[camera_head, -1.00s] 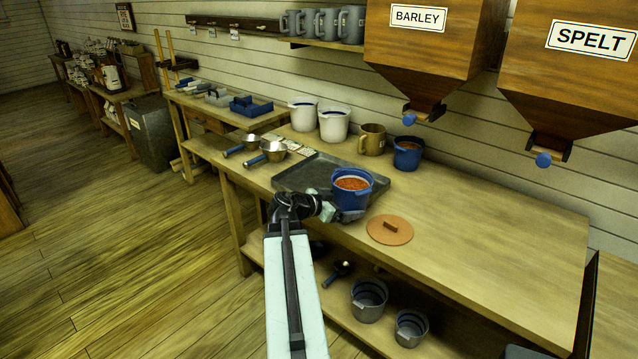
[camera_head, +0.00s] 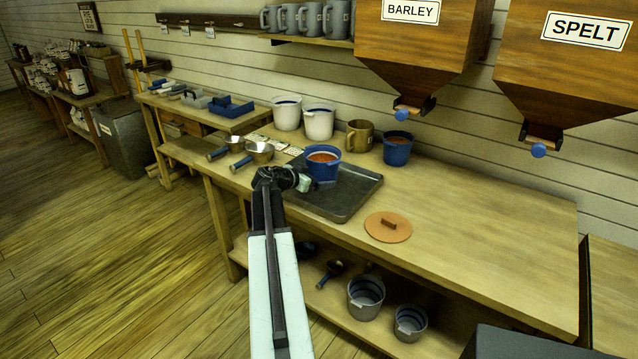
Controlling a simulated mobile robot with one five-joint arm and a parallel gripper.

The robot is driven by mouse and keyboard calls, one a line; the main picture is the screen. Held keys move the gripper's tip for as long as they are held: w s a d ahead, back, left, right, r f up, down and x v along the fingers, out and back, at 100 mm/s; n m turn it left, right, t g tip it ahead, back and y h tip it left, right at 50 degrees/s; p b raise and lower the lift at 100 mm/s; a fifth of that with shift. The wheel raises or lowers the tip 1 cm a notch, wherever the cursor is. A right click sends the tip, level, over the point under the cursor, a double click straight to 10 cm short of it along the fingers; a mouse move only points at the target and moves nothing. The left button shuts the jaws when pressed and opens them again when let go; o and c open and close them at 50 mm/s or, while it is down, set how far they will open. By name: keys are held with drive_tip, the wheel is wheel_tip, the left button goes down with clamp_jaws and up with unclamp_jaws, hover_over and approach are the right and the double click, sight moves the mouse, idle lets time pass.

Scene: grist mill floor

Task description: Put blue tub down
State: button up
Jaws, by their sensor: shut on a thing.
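The blue tub (camera_head: 323,170) has a pale rim and reddish-orange contents. It is upright at the left part of the dark metal tray (camera_head: 350,205) on the bench. My gripper (camera_head: 303,181) is at the tub's near left side and is shut on it. The fingertips are partly hidden against the tub. I cannot tell whether the tub's base touches the tray or hangs just above it.
A round orange-brown lid (camera_head: 388,228) lies right of the tray. A second blue tub (camera_head: 397,149), a tan mug (camera_head: 359,137) and two white buckets (camera_head: 318,123) stand behind. Metal scoops (camera_head: 260,152) lie left. The bench's right side (camera_head: 490,230) is clear.

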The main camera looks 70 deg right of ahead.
drive_tip(key=shift+w+d+f, duration=0.1)
drive_tip(key=shift+w+d, duration=0.2)
drive_tip(key=shift+d, duration=0.55)
drive_tip(key=shift+w+d+f, duration=0.1)
drive_tip(key=shift+w+d, duration=0.15)
drive_tip(key=shift+d, duration=0.6)
wheel_tip(320, 180, down, 4)
drive_tip(key=b, duration=0.4)
drive_tip(key=shift+r, duration=0.3)
drive_tip(key=shift+f, duration=0.2)
drive_tip(key=o, duration=1.7)
drive_tip(key=shift+r, duration=0.3)
drive_tip(key=p+v, duration=0.5)
drive_tip(key=v, duration=0.7)
